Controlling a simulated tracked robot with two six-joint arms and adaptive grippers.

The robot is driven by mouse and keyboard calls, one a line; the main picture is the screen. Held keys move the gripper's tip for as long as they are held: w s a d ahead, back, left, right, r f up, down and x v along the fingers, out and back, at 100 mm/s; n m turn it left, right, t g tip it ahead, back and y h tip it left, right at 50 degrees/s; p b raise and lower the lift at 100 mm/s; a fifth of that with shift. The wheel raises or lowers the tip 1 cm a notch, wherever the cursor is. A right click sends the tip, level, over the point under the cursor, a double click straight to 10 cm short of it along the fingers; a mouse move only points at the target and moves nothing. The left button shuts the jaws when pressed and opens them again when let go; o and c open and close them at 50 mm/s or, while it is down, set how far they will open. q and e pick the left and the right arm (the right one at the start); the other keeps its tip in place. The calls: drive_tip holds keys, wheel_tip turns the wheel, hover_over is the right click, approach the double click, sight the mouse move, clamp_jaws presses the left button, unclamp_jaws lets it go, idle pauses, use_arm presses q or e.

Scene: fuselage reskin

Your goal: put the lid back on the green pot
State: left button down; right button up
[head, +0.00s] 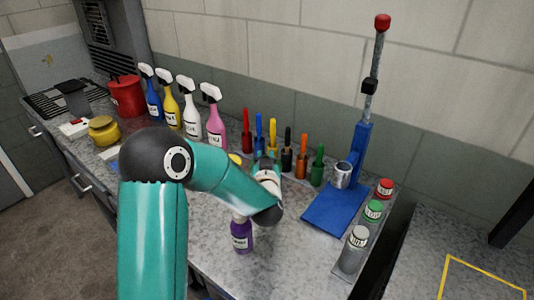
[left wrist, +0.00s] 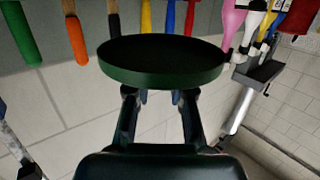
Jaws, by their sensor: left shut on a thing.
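The dark green round lid (left wrist: 160,76) is held at its near edge between the fingers of my left gripper (left wrist: 160,97) in the left wrist view. It is off the counter, and the wall shows behind it. In the head view my left arm reaches over the counter, and its wrist hides most of the gripper and lid. I cannot make out the green pot in either view; my arm covers part of the counter. My right gripper is not in view.
A red pot (head: 127,97) and a yellow pot (head: 103,131) stand at the left. Several spray bottles (head: 191,109) and upright coloured-handled tools (head: 302,157) line the wall. A purple bottle (head: 241,237) stands below my wrist. A blue stand (head: 333,208) and small jars (head: 374,211) are at right.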

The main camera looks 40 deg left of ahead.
use_arm(q)
drive_tip(key=shift+f+b, duration=0.95)
drive_tip(key=shift+f, duration=0.8)
wheel_tip(320, 180, down, 3)
drive_tip(key=shift+r+b, duration=0.2)
drive_tip(key=shift+b, duration=1)
drive_tip(key=shift+s+b, duration=0.1)
drive_tip(key=shift+b, duration=0.45)
drive_tip(key=shift+f+b, duration=0.2)
drive_tip(key=shift+b, duration=0.45)
idle(0.5)
drive_tip(key=shift+c, duration=2.3)
unclamp_jaws()
drive_tip(key=shift+r, duration=0.15)
